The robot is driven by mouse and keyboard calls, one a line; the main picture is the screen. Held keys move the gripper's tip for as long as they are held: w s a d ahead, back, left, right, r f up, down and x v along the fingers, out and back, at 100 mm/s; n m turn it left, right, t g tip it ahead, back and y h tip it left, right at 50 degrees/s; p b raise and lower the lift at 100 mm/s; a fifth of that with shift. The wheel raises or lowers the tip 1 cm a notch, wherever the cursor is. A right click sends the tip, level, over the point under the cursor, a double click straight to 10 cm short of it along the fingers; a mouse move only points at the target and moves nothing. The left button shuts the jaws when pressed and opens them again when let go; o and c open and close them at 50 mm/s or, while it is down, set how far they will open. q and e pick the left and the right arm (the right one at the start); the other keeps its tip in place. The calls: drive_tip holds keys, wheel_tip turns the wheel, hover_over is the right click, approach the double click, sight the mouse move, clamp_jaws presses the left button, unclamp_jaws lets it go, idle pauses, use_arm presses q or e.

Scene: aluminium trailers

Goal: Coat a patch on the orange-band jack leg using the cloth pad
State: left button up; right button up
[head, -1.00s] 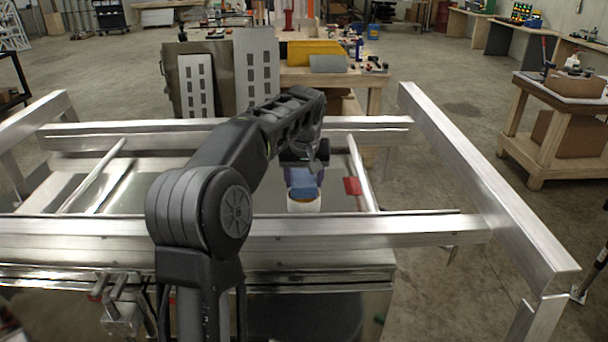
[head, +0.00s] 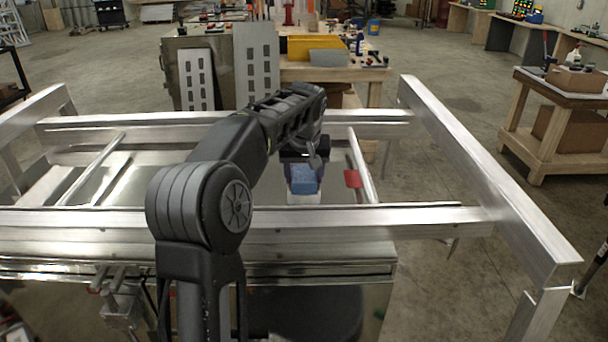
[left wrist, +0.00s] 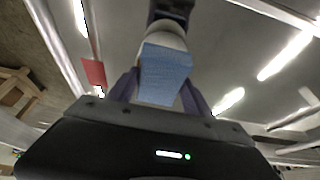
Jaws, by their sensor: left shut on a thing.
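My left gripper (head: 304,164) reaches over the trailer frame and is shut on a blue block, which looks like the cloth pad (head: 303,181). In the left wrist view the blue pad (left wrist: 165,72) sits between the two purplish fingers. A pale rounded thing (left wrist: 166,36) shows just beyond the pad, and a whitish piece (head: 304,198) shows under it in the head view. I cannot tell whether this is part of the pad or separate, or whether they touch. No orange-banded jack leg can be made out. My right gripper is not in view.
Aluminium rails surround the work area: a near rail (head: 420,219), a far rail (head: 370,125) and a long right beam (head: 480,170). A red tag (head: 353,178) is right of the pad beside a slanted bar (head: 362,165). A workbench (head: 335,75) stands behind.

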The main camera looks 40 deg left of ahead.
sight(304, 171)
use_arm(q)
drive_tip(key=shift+f+b, duration=0.35)
drive_tip(key=shift+f, duration=0.2)
drive_tip(key=shift+s+d+f, duration=0.1)
idle(1.4)
wheel_tip(304, 171, up, 5)
drive_tip(key=p, duration=0.4)
drive_tip(key=shift+r, duration=1.1)
